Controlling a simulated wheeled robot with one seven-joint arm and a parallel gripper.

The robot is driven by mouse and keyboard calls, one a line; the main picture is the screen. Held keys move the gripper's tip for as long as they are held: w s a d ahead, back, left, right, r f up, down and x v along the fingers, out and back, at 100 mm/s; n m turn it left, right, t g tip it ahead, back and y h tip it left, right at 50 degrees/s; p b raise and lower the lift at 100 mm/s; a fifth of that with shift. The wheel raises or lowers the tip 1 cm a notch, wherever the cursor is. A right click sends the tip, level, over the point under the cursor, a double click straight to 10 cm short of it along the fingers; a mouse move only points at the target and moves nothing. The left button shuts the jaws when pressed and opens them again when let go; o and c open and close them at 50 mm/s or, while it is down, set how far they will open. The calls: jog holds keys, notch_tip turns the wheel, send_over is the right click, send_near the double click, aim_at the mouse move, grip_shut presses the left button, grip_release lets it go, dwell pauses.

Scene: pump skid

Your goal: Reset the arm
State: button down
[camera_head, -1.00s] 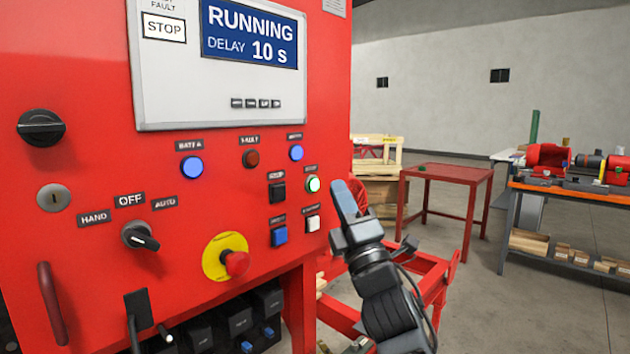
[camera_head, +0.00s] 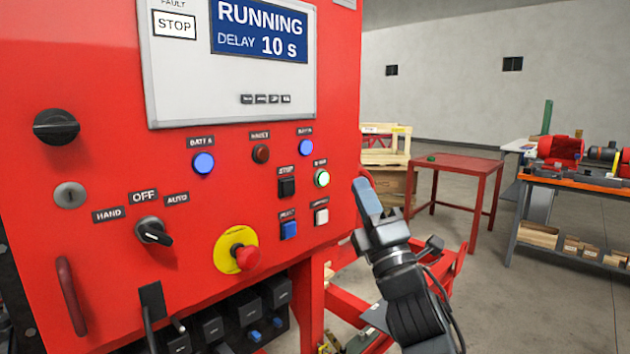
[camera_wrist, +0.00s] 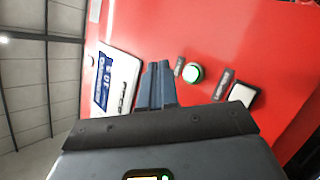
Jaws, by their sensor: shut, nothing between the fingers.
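My gripper (camera_head: 366,192) is shut and empty, just right of the lit green button (camera_head: 321,178) on the red control cabinet (camera_head: 110,110). The fingertips look apart from the button. In the wrist view the shut fingers (camera_wrist: 158,82) point toward the panel, with the glowing green button (camera_wrist: 193,73) to their right and a white button (camera_wrist: 243,94) farther right. The cabinet's screen (camera_head: 262,30) reads RUNNING, DELAY 10 s. My arm reaches up from the bottom of the head view.
The panel carries a selector knob (camera_head: 153,231), a yellow-ringed red emergency stop (camera_head: 238,251) and several small buttons. A red frame (camera_head: 445,265) stands low behind my arm. A red table (camera_head: 465,165) and an orange-topped bench (camera_head: 580,182) stand right, with open floor between.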

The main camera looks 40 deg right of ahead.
jog(key=s+a+f+m+g+y, duration=0.2)
jog(key=s+a+f+m+y, duration=0.15)
jog(key=s+a+f, duration=0.5)
jog(key=s+a+f+m+g+y, duration=0.2)
jog(key=s+a+f+m, duration=0.3)
jog(key=f, duration=0.6)
jog(key=s+a+f+m+g+y, duration=0.2)
jog(key=s+a+m, duration=0.2)
jog(key=s, duration=0.7)
jog(key=s+a+f+m+g+y, duration=0.2)
jog(key=s+a, duration=0.3)
jog(key=s, duration=0.5)
jog(key=shift+s+f+m+g, duration=0.35)
jog(key=shift+f+m+g, duration=0.05)
jog(key=shift+m+g, duration=0.45)
jog(key=shift+a, duration=0.1)
